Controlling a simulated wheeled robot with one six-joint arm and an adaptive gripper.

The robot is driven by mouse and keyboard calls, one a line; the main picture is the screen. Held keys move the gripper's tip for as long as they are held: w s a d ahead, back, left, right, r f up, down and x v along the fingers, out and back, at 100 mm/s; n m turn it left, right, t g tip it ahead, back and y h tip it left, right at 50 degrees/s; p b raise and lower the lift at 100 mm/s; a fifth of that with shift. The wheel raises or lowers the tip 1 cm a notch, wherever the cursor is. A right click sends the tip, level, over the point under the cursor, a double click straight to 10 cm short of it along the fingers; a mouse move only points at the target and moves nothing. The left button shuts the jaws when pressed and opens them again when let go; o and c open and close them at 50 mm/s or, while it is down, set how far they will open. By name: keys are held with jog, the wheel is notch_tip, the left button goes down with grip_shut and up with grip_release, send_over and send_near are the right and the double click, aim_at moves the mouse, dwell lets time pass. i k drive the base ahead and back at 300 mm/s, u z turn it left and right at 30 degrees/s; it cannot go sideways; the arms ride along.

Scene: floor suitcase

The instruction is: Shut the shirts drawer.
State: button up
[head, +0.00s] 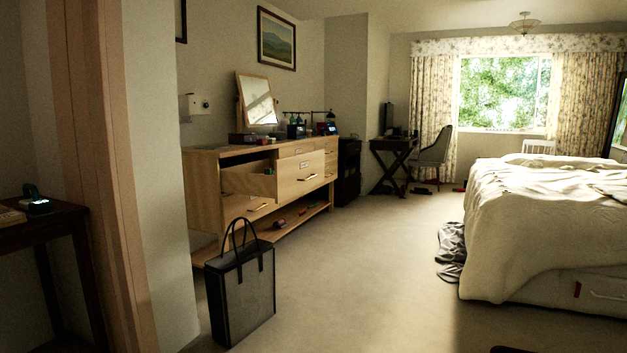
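A light wooden dresser (203,178) stands along the left wall in the head view. One of its drawers (302,174) is pulled well out, with its front facing right and a bar handle on it. Something small and dark green shows at the open drawer's top edge. I cannot read any label, so I cannot tell whether this is the shirts drawer. The other drawer fronts that show look closed. My gripper is not in view.
A dark tote bag (241,291) stands on the floor in front of the dresser. A doorway frame (98,180) and a dark side table (45,228) are at the left. A bed (545,235) fills the right. The carpet (360,270) between is mostly clear.

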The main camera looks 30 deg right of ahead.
aim_at(294, 175)
jog(key=z, duration=1)
jog(key=i, duration=0.95)
jog(key=u, duration=0.1)
